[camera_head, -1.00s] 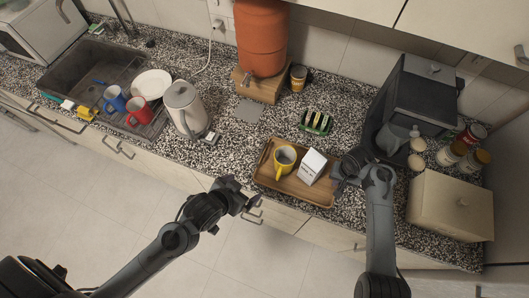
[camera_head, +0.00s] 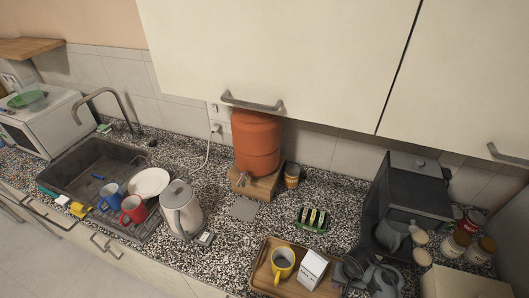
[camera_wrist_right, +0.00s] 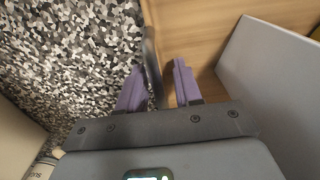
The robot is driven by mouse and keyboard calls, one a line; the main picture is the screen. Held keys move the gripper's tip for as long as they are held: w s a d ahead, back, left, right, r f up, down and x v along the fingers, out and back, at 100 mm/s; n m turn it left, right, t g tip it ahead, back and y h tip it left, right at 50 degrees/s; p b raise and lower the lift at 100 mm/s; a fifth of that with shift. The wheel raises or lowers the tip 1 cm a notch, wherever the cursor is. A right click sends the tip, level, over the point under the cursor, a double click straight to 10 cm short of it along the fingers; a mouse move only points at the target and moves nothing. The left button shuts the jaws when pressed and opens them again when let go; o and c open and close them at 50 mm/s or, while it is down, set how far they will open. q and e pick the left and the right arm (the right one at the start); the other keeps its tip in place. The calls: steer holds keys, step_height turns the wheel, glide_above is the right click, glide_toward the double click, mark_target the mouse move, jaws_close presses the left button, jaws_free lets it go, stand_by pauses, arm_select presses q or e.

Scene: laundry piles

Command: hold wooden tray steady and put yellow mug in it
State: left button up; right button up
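The wooden tray (camera_head: 262,279) lies on the counter at the bottom of the head view, its near edge cut off by the frame. The yellow mug (camera_head: 282,265) stands upright in its left part, beside a white carton (camera_head: 312,269). My right gripper (camera_head: 347,270) is at the tray's right end. The carton shows large at the right there. My left gripper is out of view.
A coffee machine (camera_head: 412,195) stands right of the tray, with several jars (camera_head: 455,243) beyond. A green rack (camera_head: 313,220) is behind the tray. A kettle (camera_head: 181,210), red mug (camera_head: 133,209) and blue mug (camera_head: 112,195) are left.

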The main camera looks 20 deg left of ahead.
steer(key=shift+o, duration=0.6)
step_height(320, 180, up, 11)
steer(key=shift+s+d+r, duration=0.1)
steer(key=shift+r, duration=0.05)
steer(key=s+d+f+t, duration=0.1)
steer(key=s+d+f, duration=0.1)
steer(key=s+d, duration=0.65)
steer(key=s+d+f+t, duration=0.1)
steer(key=s+d+f, duration=0.15)
steer(key=s, duration=1.05)
steer(key=s+r+n+t, duration=0.1)
steer(key=s+r+t, duration=0.1)
steer(key=s+r, duration=0.4)
step_height(320, 180, up, 13)
steer(key=p, duration=1.4)
steer(key=shift+s+d, duration=0.25)
steer(key=shift+d, duration=0.15)
